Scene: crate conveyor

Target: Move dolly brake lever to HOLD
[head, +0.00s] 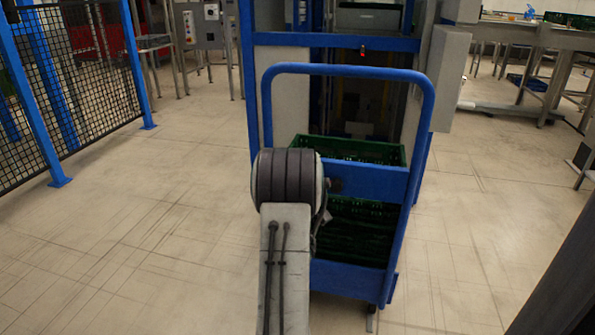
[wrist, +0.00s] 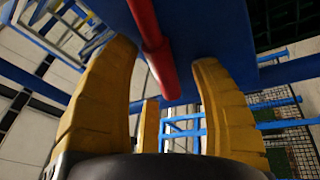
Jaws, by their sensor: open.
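The blue dolly (head: 420,150) stands ahead of me, with green crates (head: 345,149) stacked in its frame. In the wrist view a red lever (wrist: 148,32) crosses the dolly's blue panel (wrist: 205,22). It runs from the top edge down to a thicker red end. My gripper (wrist: 160,58) is open, its yellow fingers spread to the left and right of the lever. I cannot tell whether a finger touches it. In the head view my arm hides the gripper and the lever. No HOLD marking is legible.
A blue-framed conveyor station (head: 335,39) stands right behind the dolly. A black mesh fence (head: 95,65) with blue posts is at the left. A grey table (head: 545,37) is at the back right. The floor on both sides of the dolly is clear.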

